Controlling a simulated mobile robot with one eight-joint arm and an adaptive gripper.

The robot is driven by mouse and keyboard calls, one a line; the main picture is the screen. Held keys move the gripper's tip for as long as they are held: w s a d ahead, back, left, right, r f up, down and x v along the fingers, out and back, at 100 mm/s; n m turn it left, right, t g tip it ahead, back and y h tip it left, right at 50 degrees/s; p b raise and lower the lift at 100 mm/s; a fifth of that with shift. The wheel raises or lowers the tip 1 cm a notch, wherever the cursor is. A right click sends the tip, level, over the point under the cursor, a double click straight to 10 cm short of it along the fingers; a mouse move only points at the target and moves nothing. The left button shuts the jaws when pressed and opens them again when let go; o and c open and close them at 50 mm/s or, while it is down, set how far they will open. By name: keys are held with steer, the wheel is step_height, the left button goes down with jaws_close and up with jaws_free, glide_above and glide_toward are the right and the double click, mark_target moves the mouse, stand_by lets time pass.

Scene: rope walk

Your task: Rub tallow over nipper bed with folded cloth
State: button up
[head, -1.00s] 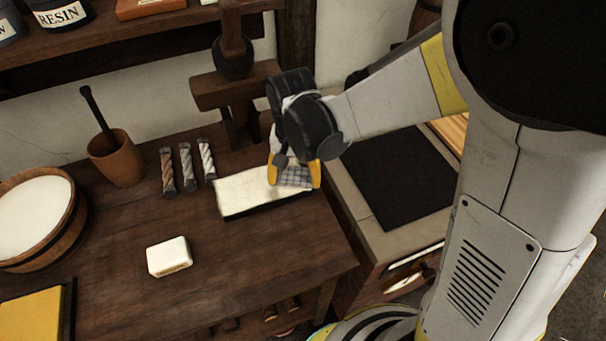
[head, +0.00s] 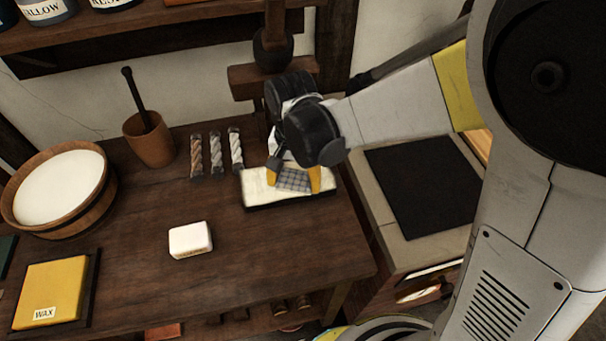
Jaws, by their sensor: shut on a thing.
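The nipper bed looks to be the dark, shallow block with a pale cream top (head: 258,187) near the right edge of the wooden bench. My gripper (head: 294,180) is over its right half, yellow fingers pointing down. It is shut on a folded grey checked cloth (head: 293,181), which lies against or just above the cream surface; exact contact cannot be told. The gripper body hides part of the bed's back edge. A white block (head: 190,240), perhaps tallow, lies on the bench in front.
Several twisted rope samples (head: 215,154) lie left of the bed. A mortar with pestle (head: 149,140), a wooden tub of white stuff (head: 97,208) and a yellow wax block (head: 50,293) stand further left. A dark post (head: 272,75) rises behind. The bench's front middle is clear.

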steer(key=shift+s+a+b, duration=0.1)
steer(key=shift+s+a, duration=0.3)
steer(key=shift+a, duration=1.65)
steer(key=shift+s+a+b, duration=0.1)
steer(key=shift+s+a, duration=0.35)
steer(key=shift+a, duration=1.65)
steer(key=shift+s+a+b, duration=0.1)
steer(key=shift+s+a, duration=0.3)
steer(key=shift+a, duration=1.65)
step_height(320, 180, up, 6)
steer(key=p, duration=0.4)
step_height(320, 180, up, 3)
steer(key=p, duration=0.2)
steer(key=shift+p, duration=0.35)
